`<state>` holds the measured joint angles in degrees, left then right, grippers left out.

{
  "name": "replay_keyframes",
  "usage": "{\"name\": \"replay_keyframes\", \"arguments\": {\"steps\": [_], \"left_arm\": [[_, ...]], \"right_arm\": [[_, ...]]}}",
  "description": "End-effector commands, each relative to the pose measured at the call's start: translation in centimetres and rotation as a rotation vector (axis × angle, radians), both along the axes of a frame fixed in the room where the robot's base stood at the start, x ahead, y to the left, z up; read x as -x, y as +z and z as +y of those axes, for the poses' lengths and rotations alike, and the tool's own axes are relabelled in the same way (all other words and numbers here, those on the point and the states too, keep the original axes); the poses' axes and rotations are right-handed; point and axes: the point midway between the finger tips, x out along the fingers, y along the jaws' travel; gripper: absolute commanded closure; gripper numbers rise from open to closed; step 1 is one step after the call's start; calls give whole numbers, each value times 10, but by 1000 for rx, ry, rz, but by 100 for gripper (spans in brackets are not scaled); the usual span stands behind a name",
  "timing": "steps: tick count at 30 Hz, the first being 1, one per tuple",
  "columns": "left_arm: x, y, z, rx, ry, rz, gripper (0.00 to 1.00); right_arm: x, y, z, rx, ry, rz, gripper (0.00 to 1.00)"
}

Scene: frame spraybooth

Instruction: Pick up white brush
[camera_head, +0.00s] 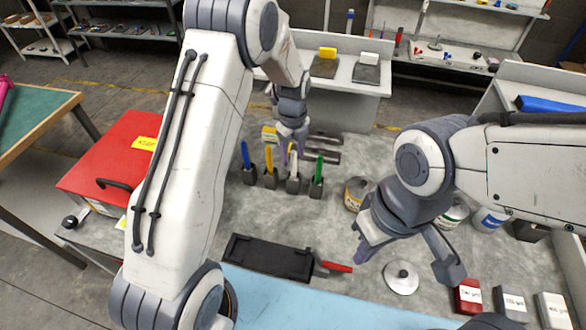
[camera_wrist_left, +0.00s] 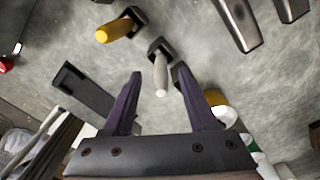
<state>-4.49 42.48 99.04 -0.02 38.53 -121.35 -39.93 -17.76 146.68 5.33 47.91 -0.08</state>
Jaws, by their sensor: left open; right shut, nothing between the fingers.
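The white brush (camera_head: 293,168) stands upright, handle up, in a dark holder in the middle of the table. In the left wrist view the white brush (camera_wrist_left: 161,75) shows between the two finger tips, with no clear contact. My left gripper (camera_head: 289,150) is open and points down just above and behind the brush; its purple fingers (camera_wrist_left: 159,75) show on both sides of the handle. My right gripper (camera_head: 408,262) is shut and empty, over the table at the right, well away from the brush.
A blue brush (camera_head: 246,155) and a yellow brush (camera_head: 269,162) stand left of the white one, a green brush (camera_head: 318,170) right of it. A black tray (camera_head: 268,258), a red-handled tool (camera_head: 337,267) and a yellow-labelled can (camera_head: 354,196) stand nearby. A red toolbox (camera_head: 112,160) is at left.

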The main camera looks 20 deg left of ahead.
Motion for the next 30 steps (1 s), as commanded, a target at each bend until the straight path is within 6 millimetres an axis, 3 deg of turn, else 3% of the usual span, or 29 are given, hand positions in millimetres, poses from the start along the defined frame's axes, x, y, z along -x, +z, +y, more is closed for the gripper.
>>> {"name": "replay_keyframes", "arguments": {"steps": [10, 15, 23, 27, 28, 30], "left_arm": [[2, -33, -2, 0, 1, 5, 42], [1, -52, -3, 0, 1, 0, 42], [1, -56, -3, 0, 1, -1, 42], [1, -56, -3, 0, 1, -1, 91], [1, -56, -3, 0, 1, -1, 100], [1, -56, -3, 0, 1, -1, 100]], "right_arm": [[0, 29, 0, 0, 4, 0, 100], [0, 33, 0, 0, 6, -1, 100], [0, 32, 0, 0, 6, -1, 100], [0, 32, 0, 0, 6, -1, 100], [0, 32, 0, 0, 6, -1, 100], [0, 32, 0, 0, 6, -1, 100]]}}
